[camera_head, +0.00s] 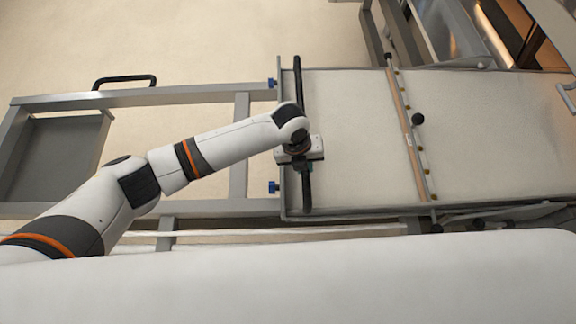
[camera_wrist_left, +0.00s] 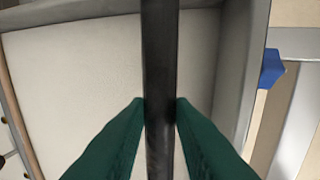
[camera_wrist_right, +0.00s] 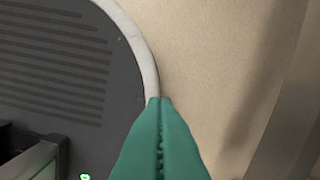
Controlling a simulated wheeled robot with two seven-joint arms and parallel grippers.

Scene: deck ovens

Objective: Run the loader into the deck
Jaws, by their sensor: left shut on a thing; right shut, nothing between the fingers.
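The loader (camera_head: 350,150) is a flat pale bed in a grey metal frame, its right part reaching toward the oven at the upper right. A black handle bar (camera_head: 298,85) runs across its left end. My left gripper (camera_head: 304,168) is at this bar, a little below its middle in the head view. In the left wrist view its green fingers (camera_wrist_left: 160,102) are shut on the black bar (camera_wrist_left: 160,45), one on each side. My right gripper (camera_wrist_right: 160,102) is shut and empty in the right wrist view, above bare floor beside a grey rounded body. The deck's inside is hidden.
A wooden-edged crossbar (camera_head: 405,130) with a black knob (camera_head: 417,119) spans the bed. The oven front (camera_head: 480,35) is at the upper right. A grey stand frame (camera_head: 180,95) with blue knobs (camera_head: 273,187) extends left. Beige floor (camera_head: 200,45) is clear at the top.

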